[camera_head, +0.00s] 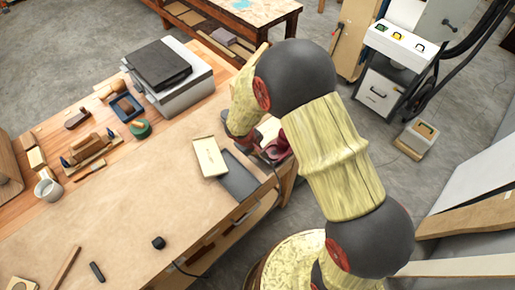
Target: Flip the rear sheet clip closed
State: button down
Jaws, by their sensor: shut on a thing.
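My gripper (262,153) is at the right edge of the workbench, low beside the grey sheet, and partly hidden by my own wrist and arm. It is shut on a small part there, which I take to be the rear sheet clip; the part itself is too small and covered to make out. The dark grey sheet (240,180) lies flat near the bench edge, just left of and below the gripper. A cream board (209,157) lies beside the sheet on its left. Whether the clip is up or down is hidden.
The wooden workbench (130,215) has a clear middle. A grey machine with a dark lid (159,65) stands at its back. A green-based tool (140,129), a blue tray (127,107), a white mug (48,187) and a small black block (159,243) also sit on it.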

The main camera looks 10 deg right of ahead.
jog(key=shift+w+d+r+g+y+p, duration=0.1)
jog(key=shift+d+r+g+y+p, duration=0.3)
jog(key=shift+p, duration=1.6)
jog(key=shift+w+d+r+g+y+p, duration=0.1)
jog(key=shift+g+y+p, duration=0.35)
jog(key=shift+p, duration=1.5)
jog(key=y+p, duration=0.2)
jog(key=p, duration=0.1)
jog(key=shift+w+d+f+g+p, duration=0.1)
jog(key=shift+w+d+g+p, duration=0.1)
jog(key=shift+d+g+p, duration=0.15)
jog(key=shift+w+d+f+g+y+b, duration=0.2)
jog(key=shift+g+y+b, duration=0.2)
jog(key=shift+y, duration=0.25)
jog(key=y+b, duration=0.1)
jog(key=g+b, duration=0.1)
jog(key=b, duration=0.1)
jog(key=shift+w+d+f+y, duration=0.2)
jog(key=shift+d+f+y, duration=0.05)
jog(key=shift+d+y, duration=0.15)
jog(key=y+b, duration=0.1)
jog(key=b, duration=0.1)
jog(key=g+y+b, duration=0.1)
jog(key=b, duration=0.1)
jog(key=shift+w+d+r, duration=0.1)
jog(key=shift+w+d, duration=0.05)
jog(key=shift+d, duration=0.1)
jog(key=shift+d+r+g, duration=0.1)
jog(key=shift+r+g, duration=0.05)
jog(key=shift+g, duration=0.15)
